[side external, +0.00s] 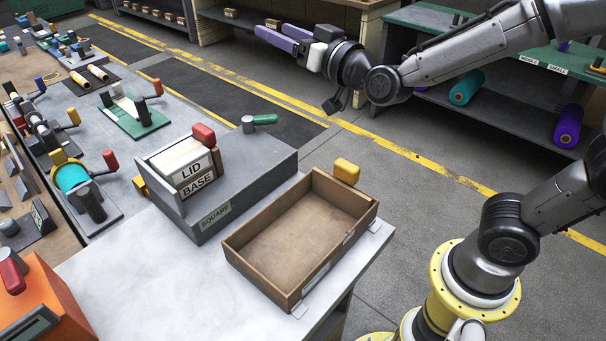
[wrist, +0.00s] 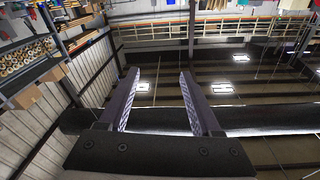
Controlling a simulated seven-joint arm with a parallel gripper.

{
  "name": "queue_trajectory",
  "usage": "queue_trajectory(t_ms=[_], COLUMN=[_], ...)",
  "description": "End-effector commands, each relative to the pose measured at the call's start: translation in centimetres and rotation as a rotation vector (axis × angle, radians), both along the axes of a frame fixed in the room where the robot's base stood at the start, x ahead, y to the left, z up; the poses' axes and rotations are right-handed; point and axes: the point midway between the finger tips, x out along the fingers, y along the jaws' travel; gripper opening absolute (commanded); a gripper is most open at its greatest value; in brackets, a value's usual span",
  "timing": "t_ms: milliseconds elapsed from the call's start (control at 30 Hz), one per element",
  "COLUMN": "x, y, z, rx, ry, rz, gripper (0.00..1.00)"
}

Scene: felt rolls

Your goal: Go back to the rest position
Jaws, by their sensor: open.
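My gripper (side external: 283,38) is raised in the air in the side external view, above the floor beyond the table and well clear of the work surface. Its two purple fingers point to the left. In the wrist view my gripper (wrist: 157,90) shows both fingers spread apart with nothing between them. The wrist camera looks out across the hall, with no task object between the fingers.
On the table (side external: 150,290) stand an open, empty wooden tray (side external: 232,247) and a grey box (side external: 255,172) holding LID and BASE cards. An orange box (side external: 45,305) is at front left. Shelves (side external: 500,115) with rolls stand behind. The floor between is clear.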

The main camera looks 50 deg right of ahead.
Motion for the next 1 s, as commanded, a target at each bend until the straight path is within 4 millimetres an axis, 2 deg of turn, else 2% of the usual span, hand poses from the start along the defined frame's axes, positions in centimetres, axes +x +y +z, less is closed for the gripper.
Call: queue_trajectory(t_ms=[33,100,267,467,700,833,1000], x=[-1.4,-3.2,-8.0,-14.8,-23.2,-26.5,-28.5], y=[-0.7,-1.2,-1.9,-2.5,-3.2,-3.6,-3.8], z=[1.4,2.0,1.7,-1.8,-8.7,-11.9,-13.1], rx=[0.002,-0.003,-0.032,-0.080,-0.126,-0.136,-0.132], ry=[0.021,0.080,0.238,0.490,0.867,1.054,1.160], rz=[0.013,0.039,0.088,0.121,0.140,0.144,0.144], gripper=[0.65,0.65,0.65,0.65,0.65,0.65,0.65])
